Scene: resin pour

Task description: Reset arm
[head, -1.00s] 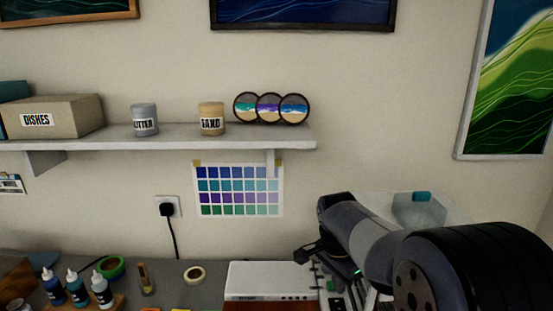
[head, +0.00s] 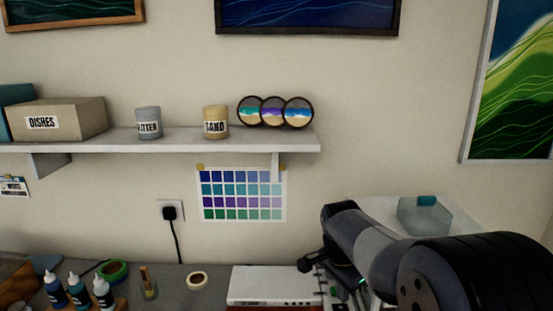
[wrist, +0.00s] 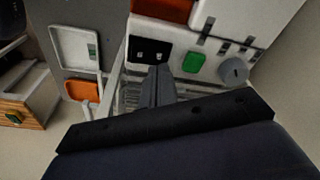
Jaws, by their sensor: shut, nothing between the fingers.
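My arm reaches in from the lower right of the head view, with my gripper (head: 312,262) over the right part of the counter. In the wrist view my gripper's fingers (wrist: 158,72) are together with nothing between them. Below them is a white device with a green button (wrist: 194,62), a grey knob (wrist: 233,70) and a black panel (wrist: 151,50). In the head view the white device (head: 268,284) is partly hidden by my arm.
A shelf (head: 180,146) on the wall holds a box (head: 58,119), two jars and three round coasters. Small bottles (head: 78,290) and tape rolls (head: 197,280) stand on the counter at left. A clear container (head: 424,215) stands behind my arm.

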